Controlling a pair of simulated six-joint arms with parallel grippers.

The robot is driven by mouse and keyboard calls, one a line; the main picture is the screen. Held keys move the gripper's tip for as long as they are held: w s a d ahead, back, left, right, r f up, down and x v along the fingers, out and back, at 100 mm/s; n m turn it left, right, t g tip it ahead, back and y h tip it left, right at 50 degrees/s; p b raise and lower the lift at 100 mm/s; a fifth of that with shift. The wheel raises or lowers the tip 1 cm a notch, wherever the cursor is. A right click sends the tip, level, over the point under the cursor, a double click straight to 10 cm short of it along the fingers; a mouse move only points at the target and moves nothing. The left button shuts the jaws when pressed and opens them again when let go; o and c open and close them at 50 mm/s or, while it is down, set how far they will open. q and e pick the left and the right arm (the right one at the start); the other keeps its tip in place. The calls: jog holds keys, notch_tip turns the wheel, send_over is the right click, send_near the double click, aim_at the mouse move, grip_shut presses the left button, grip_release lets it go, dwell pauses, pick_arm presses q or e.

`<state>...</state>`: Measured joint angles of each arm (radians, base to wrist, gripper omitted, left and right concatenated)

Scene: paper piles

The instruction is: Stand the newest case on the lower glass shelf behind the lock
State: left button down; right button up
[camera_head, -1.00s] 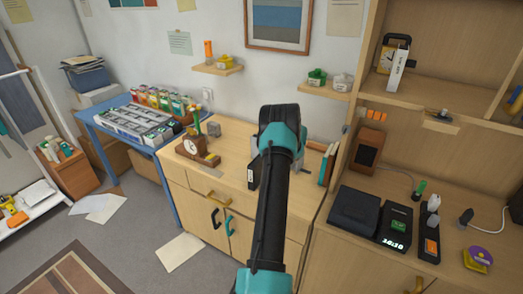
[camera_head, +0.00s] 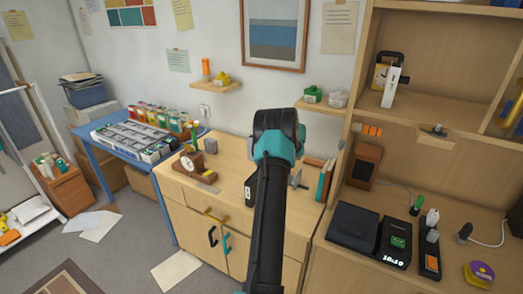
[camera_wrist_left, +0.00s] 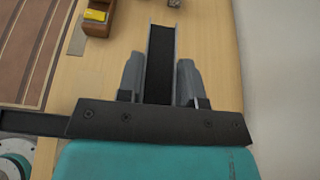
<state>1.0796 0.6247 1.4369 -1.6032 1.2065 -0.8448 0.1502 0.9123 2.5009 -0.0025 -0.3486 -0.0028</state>
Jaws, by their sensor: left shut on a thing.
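My left gripper (camera_wrist_left: 160,60) is shut on a thin dark case (camera_wrist_left: 160,82) with grey edges, seen end-on between the two grey fingers in the left wrist view. In the head view my left arm reaches up the middle, over the wooden cabinet, and hides its own fingertips. A dark piece with a white label (camera_head: 250,188) shows just left of the arm; I cannot tell whether it is the same case. I cannot make out a glass shelf or a lock. My right gripper is not in view.
The wooden cabinet top (camera_head: 228,165) holds a small clock (camera_head: 187,163) at left and upright books (camera_head: 326,180) at right. A blue table (camera_head: 100,160) stands left. A wooden shelf unit (camera_head: 440,75) and a dark box (camera_head: 353,226) are at right.

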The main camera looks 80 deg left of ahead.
pick_arm(q)
notch_tip(320, 180, up, 9)
jog(key=shift+r, duration=0.15)
dwell(0.7)
